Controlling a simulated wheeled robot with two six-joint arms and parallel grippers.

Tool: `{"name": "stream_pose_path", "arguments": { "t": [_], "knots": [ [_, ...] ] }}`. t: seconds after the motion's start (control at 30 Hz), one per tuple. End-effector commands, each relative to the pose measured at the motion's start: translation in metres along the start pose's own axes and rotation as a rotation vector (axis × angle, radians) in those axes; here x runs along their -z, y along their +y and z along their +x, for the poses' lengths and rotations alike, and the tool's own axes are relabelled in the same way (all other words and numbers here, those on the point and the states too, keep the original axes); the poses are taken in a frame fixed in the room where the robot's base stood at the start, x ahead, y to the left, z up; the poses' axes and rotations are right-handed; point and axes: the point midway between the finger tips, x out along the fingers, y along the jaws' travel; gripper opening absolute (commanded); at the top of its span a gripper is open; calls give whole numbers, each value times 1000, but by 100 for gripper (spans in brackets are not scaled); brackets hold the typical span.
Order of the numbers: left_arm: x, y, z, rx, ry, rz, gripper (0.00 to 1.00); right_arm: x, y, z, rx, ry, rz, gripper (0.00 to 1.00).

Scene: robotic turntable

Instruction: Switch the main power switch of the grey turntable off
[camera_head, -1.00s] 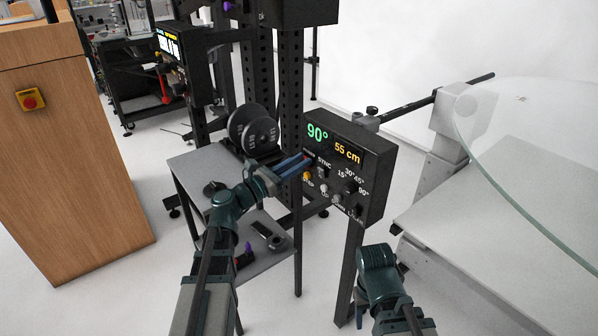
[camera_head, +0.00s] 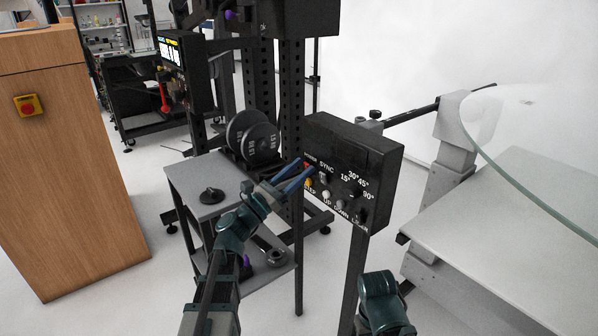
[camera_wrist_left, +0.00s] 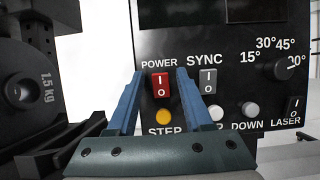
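The turntable's black control box (camera_head: 352,150) stands on a post in the middle of the head view, and both its displays are dark. Its red power switch (camera_wrist_left: 161,85), marked I and O, is under the POWER label in the left wrist view. My left gripper (camera_head: 303,172) is at the box's left side. In the left wrist view its blue fingers (camera_wrist_left: 160,78) are open, one on each side of the switch, with nothing held. Whether they touch the panel I cannot tell. My right arm shows at the bottom, its fingers not clearly visible.
A grey SYNC switch (camera_wrist_left: 208,80) is just right of my fingers. A yellow STEP button (camera_wrist_left: 163,117) sits below the power switch. Weight discs (camera_head: 254,140) and a small grey table (camera_head: 208,180) stand left of the box. The turntable plate (camera_head: 540,150) is at the right.

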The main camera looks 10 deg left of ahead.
Motion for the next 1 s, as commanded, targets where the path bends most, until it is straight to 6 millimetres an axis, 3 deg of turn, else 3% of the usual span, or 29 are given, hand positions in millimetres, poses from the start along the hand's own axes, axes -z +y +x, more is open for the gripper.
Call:
{"name": "stream_pose_path", "arguments": {
  "t": [0.3, 0.43, 0.8, 1.0],
  "knots": [
    [0, 0, -1, 0, 0, 0, 57, 0, 0, 1, 0, 0, 0, 57],
    [2, 0, -13, -2, 0, 1, 57, 0, -1, 7, 0, 0, 1, 57],
    [4, -1, -91, -4, 0, 2, 57, 2, -4, 41, 0, 0, 9, 57],
    [2, 0, -122, -3, 0, 1, 57, 3, -5, 53, 0, 0, 13, 57]
  ]
}}
